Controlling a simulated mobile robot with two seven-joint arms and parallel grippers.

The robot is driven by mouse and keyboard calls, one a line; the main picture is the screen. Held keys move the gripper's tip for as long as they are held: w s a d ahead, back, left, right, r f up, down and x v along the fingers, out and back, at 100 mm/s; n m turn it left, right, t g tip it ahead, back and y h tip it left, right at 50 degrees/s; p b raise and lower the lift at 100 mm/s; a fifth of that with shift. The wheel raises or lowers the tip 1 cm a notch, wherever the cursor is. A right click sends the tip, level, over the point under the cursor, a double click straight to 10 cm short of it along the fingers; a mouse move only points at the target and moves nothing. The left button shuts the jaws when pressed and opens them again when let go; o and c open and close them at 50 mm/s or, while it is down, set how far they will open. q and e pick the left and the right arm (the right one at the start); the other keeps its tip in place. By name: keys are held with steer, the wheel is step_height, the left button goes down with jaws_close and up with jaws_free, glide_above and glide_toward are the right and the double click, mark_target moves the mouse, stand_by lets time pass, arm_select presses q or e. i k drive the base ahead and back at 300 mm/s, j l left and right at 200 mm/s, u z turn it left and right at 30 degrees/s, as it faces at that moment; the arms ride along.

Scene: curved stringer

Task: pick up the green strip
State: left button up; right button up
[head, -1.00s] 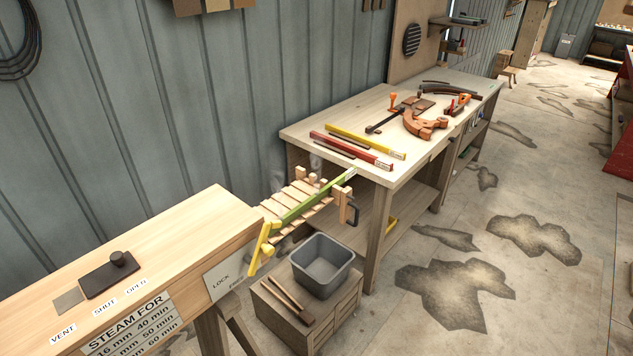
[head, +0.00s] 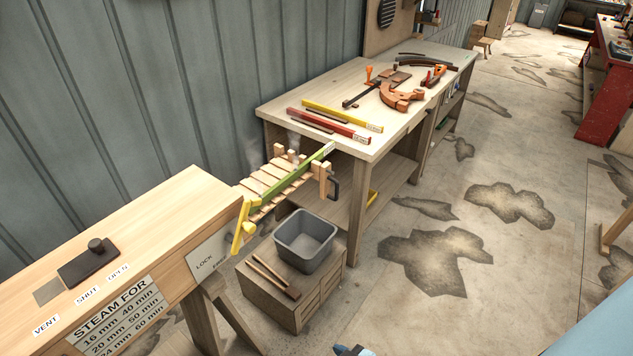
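The green strip (head: 292,179) is long and narrow, with a pale label near its far end. It lies lengthwise on a slatted wooden rack (head: 262,178) between the wooden steam box and the workbench. Its far end rises towards the bench's near edge; its near end is by a yellow handle (head: 243,226) at the box's end.
The steam box (head: 150,215) is at left. The workbench (head: 290,103) holds red and yellow strips (head: 335,116) and tools. A grey bin (head: 305,240) stands on a wooden crate (head: 300,308) below the rack. Stained floor at right is open. A small dark-blue thing at the bottom edge is unclear.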

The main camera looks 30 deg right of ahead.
mark_target(274, 191)
steer(key=i+l+u, duration=0.1)
steer(key=l, duration=0.2)
steer(key=i+l+u, duration=0.1)
steer(key=l, duration=0.25)
steer(key=i+l+u, duration=0.2)
steer(key=l, duration=0.45)
steer(key=i, duration=0.1)
